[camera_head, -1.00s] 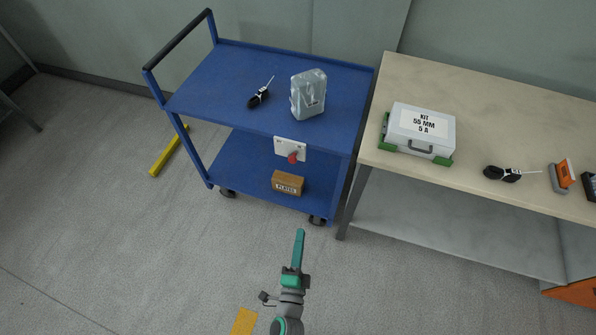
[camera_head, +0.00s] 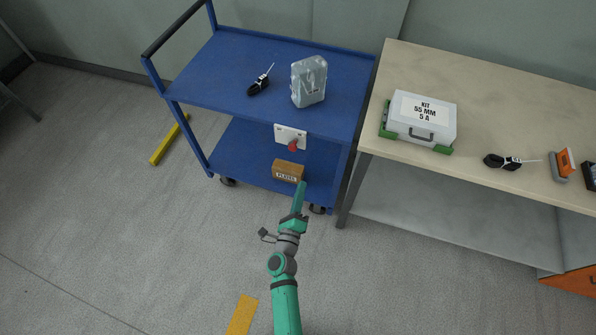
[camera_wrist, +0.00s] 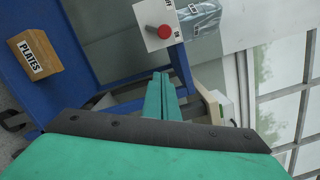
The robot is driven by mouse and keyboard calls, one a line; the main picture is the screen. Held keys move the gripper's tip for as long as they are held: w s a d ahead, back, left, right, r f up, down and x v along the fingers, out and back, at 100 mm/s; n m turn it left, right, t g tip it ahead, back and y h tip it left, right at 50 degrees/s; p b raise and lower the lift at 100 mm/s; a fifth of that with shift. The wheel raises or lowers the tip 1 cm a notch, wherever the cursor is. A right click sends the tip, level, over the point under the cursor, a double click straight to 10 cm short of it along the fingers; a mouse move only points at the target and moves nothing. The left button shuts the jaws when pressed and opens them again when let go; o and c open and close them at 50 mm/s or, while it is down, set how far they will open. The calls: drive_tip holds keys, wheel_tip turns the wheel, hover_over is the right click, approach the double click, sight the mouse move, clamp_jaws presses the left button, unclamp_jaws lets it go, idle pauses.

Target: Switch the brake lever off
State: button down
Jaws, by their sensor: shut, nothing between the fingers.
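The brake lever (camera_head: 293,146) has a red knob on a white plate (camera_head: 283,130) fixed to the front edge of the blue cart's (camera_head: 228,84) top shelf. In the wrist view the red knob (camera_wrist: 165,31) faces the camera on its white plate (camera_wrist: 148,13) near the top. My gripper (camera_head: 301,186) is in front of the cart, below the lever and apart from it. Its long green fingers (camera_wrist: 160,76) are closed together and empty. The lever's exact setting is hard to tell.
A brown PLATES box (camera_head: 287,171) sits on the cart's lower shelf, close behind my gripper. A bench (camera_head: 480,100) with a KIT case (camera_head: 420,122) stands to the right.

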sight(292, 146)
drive_tip(key=w+a+r, duration=0.1)
drive_tip(key=w+r, duration=0.1)
drive_tip(key=w, duration=0.9)
drive_tip(key=shift+r, duration=0.1)
